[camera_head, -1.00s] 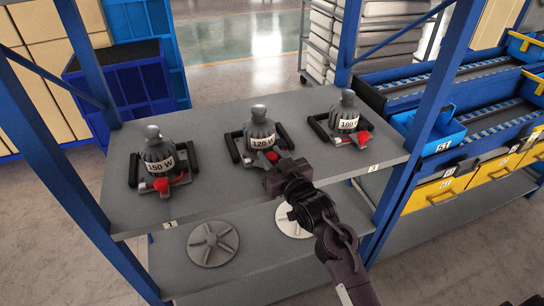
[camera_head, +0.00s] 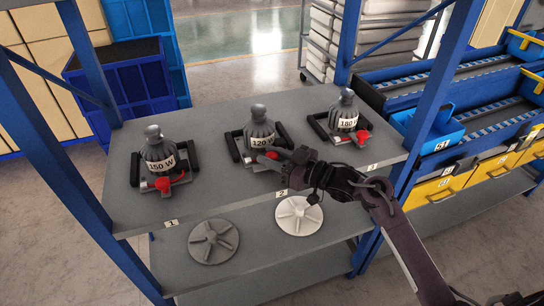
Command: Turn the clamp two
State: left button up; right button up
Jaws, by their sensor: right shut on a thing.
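Three grey bulb-shaped units in black-handled clamp frames stand in a row on the grey shelf. The middle one, labelled 120 W (camera_head: 260,128), stands above the shelf label 2 (camera_head: 281,194). Its red clamp handle is mostly hidden behind my right gripper (camera_head: 282,160), which is shut on it at the front of the unit. The left unit is labelled 150 W (camera_head: 158,152) with a red clamp handle (camera_head: 163,184). The right unit is labelled 180 W (camera_head: 346,112) with a red clamp handle (camera_head: 362,137). My left gripper is not in view.
On the lower shelf lie a grey spoked disc (camera_head: 213,242) and a white spoked disc (camera_head: 299,216). Blue shelf posts (camera_head: 75,170) stand at the sides. Blue and yellow bins (camera_head: 440,190) are at the right. The top shelf (camera_head: 215,190) is bare between units.

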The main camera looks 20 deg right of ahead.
jog(key=shift+n+g+y, duration=0.5)
jog(key=shift+g+y, duration=0.1)
jog(key=o, duration=0.9)
jog(key=b+v, duration=0.1)
jog(key=v, duration=0.6)
jog(key=shift+s+d, duration=0.25)
jog(key=shift+d, duration=0.05)
